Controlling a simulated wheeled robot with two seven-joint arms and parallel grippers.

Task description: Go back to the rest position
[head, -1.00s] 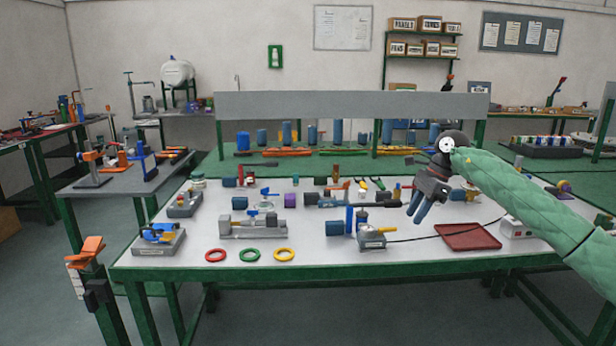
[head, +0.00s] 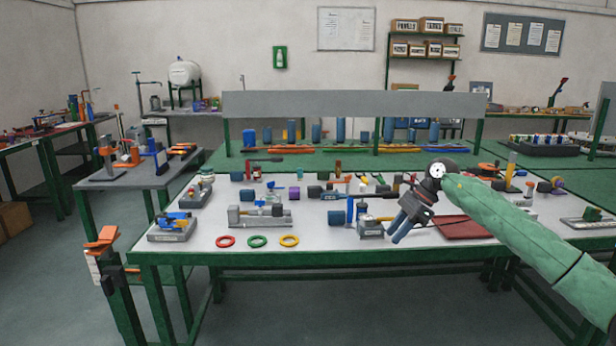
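My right arm comes in from the right edge in a green sleeve. My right gripper (head: 397,236) hangs over the right half of the workbench, tilted down to the left. Its two blue fingers show a narrow gap and nothing between them. Its fingertips are close in the picture to a small grey device (head: 370,228) and the dark red tray (head: 462,228); I cannot tell its height above them. My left gripper and arm are not in view.
The white-topped workbench (head: 330,243) holds red (head: 226,241), green (head: 257,241) and yellow (head: 289,240) rings, a grey fixture (head: 262,216) and several small parts. A grey shelf panel (head: 350,104) stands behind. A side table (head: 135,180) and orange-topped post (head: 101,242) are left.

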